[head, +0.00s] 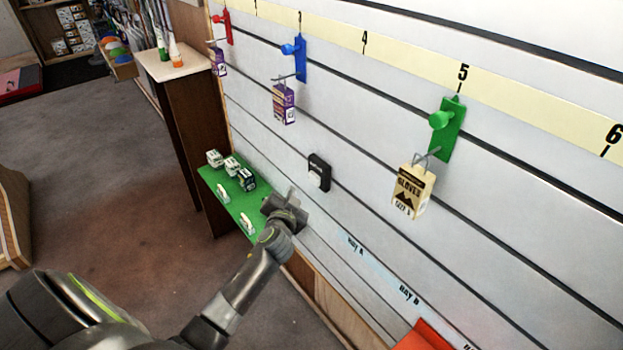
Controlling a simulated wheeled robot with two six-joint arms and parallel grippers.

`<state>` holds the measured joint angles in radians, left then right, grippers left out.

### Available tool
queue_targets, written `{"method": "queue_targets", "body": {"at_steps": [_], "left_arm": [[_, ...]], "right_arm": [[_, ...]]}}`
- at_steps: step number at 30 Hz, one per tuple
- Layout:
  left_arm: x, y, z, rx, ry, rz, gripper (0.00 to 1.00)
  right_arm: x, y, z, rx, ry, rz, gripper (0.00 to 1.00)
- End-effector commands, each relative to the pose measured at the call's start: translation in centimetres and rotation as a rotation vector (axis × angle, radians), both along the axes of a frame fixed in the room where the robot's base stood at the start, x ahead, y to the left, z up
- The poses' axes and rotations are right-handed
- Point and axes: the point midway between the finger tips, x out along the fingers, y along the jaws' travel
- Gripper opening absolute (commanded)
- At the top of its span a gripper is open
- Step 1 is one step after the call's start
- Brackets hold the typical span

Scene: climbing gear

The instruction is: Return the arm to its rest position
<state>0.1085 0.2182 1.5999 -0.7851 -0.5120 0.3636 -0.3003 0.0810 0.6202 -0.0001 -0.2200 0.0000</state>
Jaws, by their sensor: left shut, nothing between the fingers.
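My left arm reaches in from the lower left, and its gripper (291,194) is shut and empty. It is in front of the slatted wall, at the right end of the green shelf (213,183) in the picture. Whether it touches the shelf or the wall I cannot tell. My right gripper is not in view.
On the slatted wall are a red hook (227,26), a blue hook (300,58) and a green hook (446,130), each with hanging packs. A black box with a white part (318,173) is on the wall near my gripper. Small boxes (232,166) stand on the green shelf.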

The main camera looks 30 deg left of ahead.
Motion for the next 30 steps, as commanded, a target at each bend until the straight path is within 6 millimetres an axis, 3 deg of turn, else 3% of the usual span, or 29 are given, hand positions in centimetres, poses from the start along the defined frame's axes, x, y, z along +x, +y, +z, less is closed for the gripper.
{"method": "queue_targets", "body": {"at_steps": [6,22,26,30], "left_arm": [[-1.4,0.5,0.1,0.0,-0.001,-0.001,0.0],[-1.5,0.6,-0.4,-0.004,0.007,0.0,0.0],[-2.5,0.7,-4.1,-0.034,0.08,-0.002,0.0],[-5.8,0.6,-12.7,-0.11,0.246,-0.003,0.0]], "right_arm": [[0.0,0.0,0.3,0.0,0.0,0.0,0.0],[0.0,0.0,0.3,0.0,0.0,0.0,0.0],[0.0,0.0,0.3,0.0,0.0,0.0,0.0],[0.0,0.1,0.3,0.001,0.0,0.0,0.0]]}}
